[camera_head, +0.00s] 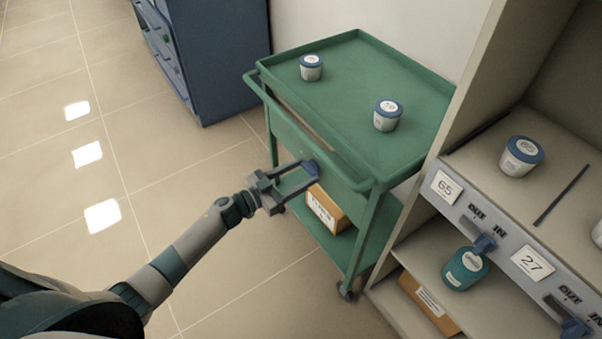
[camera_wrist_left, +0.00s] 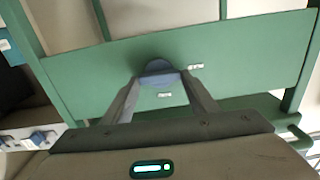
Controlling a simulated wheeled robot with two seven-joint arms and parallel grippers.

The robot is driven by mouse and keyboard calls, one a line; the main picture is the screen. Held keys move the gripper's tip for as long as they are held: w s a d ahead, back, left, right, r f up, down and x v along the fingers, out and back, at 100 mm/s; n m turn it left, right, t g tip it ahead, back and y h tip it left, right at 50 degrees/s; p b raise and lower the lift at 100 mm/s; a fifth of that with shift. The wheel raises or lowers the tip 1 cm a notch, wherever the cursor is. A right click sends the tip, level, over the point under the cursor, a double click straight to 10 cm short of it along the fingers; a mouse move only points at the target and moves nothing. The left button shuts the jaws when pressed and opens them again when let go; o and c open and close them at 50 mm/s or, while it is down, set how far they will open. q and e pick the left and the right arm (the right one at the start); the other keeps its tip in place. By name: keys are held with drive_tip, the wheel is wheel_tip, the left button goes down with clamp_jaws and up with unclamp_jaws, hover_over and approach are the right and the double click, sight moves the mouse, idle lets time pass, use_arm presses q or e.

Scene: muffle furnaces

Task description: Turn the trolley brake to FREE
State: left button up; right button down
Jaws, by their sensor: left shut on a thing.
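The green trolley (camera_head: 345,95) stands right of centre in the head view, with a flat front panel facing my left arm. A blue brake knob (camera_head: 311,168) sits on that panel. My left gripper (camera_head: 309,170) reaches the panel from the left, shut on the knob, with its fingers on either side of it. In the left wrist view the knob (camera_wrist_left: 160,72) lies between the two fingertips against the green panel. Two small white labels (camera_wrist_left: 196,66) sit beside the knob, too small to read. The fingers hide part of the knob. My right gripper is not in view.
Two blue-lidded jars (camera_head: 311,68) stand on the trolley top, and a cardboard box (camera_head: 327,209) lies on its lower shelf. A shelf unit (camera_head: 470,207) with blue levers, jars and number plates stands close at right. A blue cabinet (camera_head: 215,55) is behind. Floor at left is clear.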

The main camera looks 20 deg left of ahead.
use_arm(q)
drive_tip(key=m, duration=0.4)
drive_tip(key=shift+m, duration=0.3)
drive_tip(key=m, duration=0.2)
drive_tip(key=shift+d+m+b, duration=0.1)
drive_tip(key=shift+m+b, duration=0.2)
drive_tip(key=shift+f+m, duration=0.1)
drive_tip(key=shift+m, duration=0.9)
drive_tip(key=m+b, duration=0.1)
drive_tip(key=m, duration=0.2)
drive_tip(key=shift+s+f+m+b, duration=0.1)
drive_tip(key=shift+m+b, duration=1.05)
drive_tip(key=shift+m, duration=1.65)
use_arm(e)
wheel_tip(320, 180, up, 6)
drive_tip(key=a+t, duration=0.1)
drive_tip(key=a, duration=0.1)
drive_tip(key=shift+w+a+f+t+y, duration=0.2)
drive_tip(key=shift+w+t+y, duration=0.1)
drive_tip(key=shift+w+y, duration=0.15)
